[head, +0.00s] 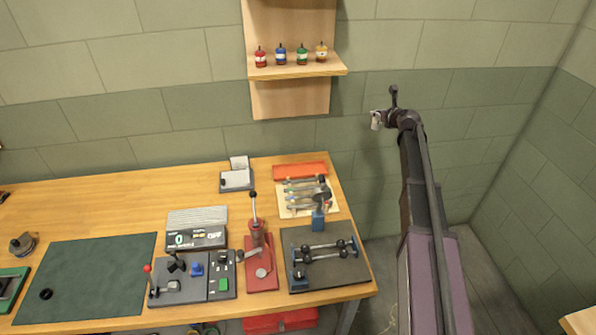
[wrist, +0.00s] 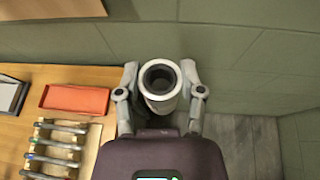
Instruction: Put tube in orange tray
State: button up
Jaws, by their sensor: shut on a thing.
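My gripper (wrist: 160,92) is shut on a tube (wrist: 160,76), a pale cylinder with a dark open end facing the wrist camera. In the head view, my gripper (head: 382,119) is raised to the right of the workbench, and the tube there is small and hard to make out. The orange tray (head: 300,170) lies at the back right of the bench, and no object shows in it. It also shows in the wrist view (wrist: 74,99), to the left of my gripper and apart from it.
A red press (head: 260,262), a dark fixture plate (head: 350,275) and a control panel (head: 192,283) stand nearer. A wall shelf (head: 297,70) holds several small bottles.

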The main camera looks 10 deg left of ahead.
jog(key=shift+a, duration=0.2)
jog(key=n+g+y+b, duration=0.2)
jog(key=n+y+b, duration=0.1)
jog(key=b, duration=0.8)
send_over(307, 171)
notch_tip(307, 171, down, 11)
jog(key=shift+w+f, duration=0.1)
jog(key=shift+f+b, duration=0.1)
jog(key=shift+b, duration=0.2)
notch_tip(307, 171, down, 6)
jog(key=b, duration=0.6)
jog(key=shift+f+b, duration=1.9)
jog(key=shift+f, duration=0.1)
